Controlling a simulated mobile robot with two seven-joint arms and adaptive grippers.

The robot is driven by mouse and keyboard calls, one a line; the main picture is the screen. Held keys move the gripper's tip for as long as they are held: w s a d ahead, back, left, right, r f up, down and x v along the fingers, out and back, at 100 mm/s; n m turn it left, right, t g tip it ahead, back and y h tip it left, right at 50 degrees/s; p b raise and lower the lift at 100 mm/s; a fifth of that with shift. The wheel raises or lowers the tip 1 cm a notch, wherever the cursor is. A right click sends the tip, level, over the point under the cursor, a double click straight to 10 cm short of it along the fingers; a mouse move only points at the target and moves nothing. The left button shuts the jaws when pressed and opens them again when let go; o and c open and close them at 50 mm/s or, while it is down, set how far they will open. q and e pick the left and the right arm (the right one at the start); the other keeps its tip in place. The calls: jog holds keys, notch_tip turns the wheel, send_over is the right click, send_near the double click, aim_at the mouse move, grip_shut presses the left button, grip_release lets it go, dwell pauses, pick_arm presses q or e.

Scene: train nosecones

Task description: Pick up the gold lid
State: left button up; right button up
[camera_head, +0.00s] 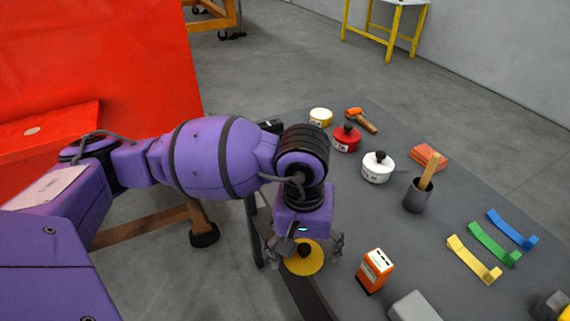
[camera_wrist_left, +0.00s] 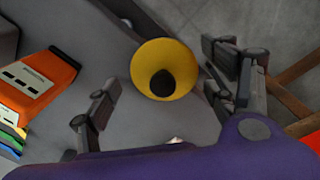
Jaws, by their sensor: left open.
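The gold lid (camera_head: 308,262) is a round yellow-gold disc with a dark knob, near the left edge of the grey table. In the left wrist view the gold lid (camera_wrist_left: 163,70) lies between and beyond my fingers, its knob facing the camera. My left gripper (camera_head: 307,246) is above the lid with its fingers spread to either side. In the wrist view the left gripper (camera_wrist_left: 165,103) is open and empty, and I see no contact with the lid. My right gripper is not in view.
An orange box (camera_head: 375,270) stands just right of the lid; it also shows in the wrist view (camera_wrist_left: 38,83). Coloured strips (camera_head: 493,242) lie right.

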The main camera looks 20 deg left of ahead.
pick_arm(q)
jog(key=shift+r, duration=0.1)
jog(key=c, duration=1.3)
jog(key=shift+s, duration=0.1)
jog(key=shift+c, duration=1.2)
jog(key=shift+c, duration=0.7)
